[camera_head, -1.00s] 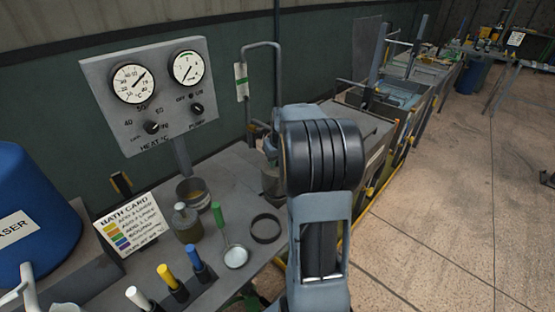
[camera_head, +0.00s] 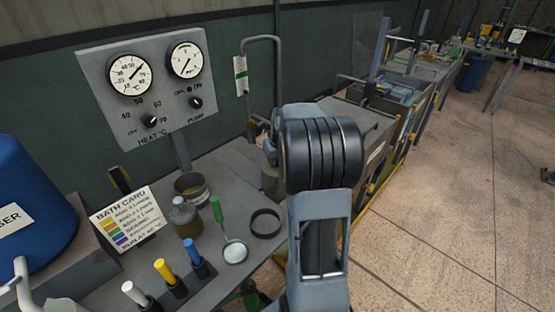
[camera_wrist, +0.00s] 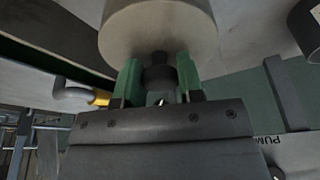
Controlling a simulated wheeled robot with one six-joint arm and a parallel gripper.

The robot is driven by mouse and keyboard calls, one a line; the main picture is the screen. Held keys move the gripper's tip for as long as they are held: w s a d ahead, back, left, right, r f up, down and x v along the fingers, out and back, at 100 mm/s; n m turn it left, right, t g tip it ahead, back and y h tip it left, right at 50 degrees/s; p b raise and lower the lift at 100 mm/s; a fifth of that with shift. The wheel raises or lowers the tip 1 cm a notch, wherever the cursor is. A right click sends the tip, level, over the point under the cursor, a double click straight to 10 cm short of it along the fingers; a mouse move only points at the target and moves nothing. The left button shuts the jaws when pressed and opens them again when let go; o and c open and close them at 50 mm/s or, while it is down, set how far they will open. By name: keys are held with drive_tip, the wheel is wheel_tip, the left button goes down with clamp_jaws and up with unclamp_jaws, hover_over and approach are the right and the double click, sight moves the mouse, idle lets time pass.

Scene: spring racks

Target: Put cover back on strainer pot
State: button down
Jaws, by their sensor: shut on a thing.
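In the wrist view, my gripper (camera_wrist: 158,85) has its green fingers shut on the dark knob of a round, pale grey cover (camera_wrist: 157,27). The cover's far part is cut off by the top of that view. In the head view my arm hides the gripper and the cover. A grey cylindrical body (camera_head: 269,180), which looks like the strainer pot, stands at the bench's far right end, partly hidden behind my arm. Its opening cannot be made out, and I cannot tell whether the cover touches it.
A gauge panel (camera_head: 147,92) and bent pipe (camera_head: 277,75) rise behind. Open floor (camera_head: 440,220) lies to the right.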

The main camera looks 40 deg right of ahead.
drive_tip(key=shift+f+b, duration=1.15)
drive_tip(key=shift+f, duration=0.3)
drive_tip(key=c, duration=0.7)
unclamp_jaws()
drive_tip(key=shift+o, duration=0.2)
drive_tip(key=v, duration=1.4)
drive_tip(key=shift+w, duration=0.15)
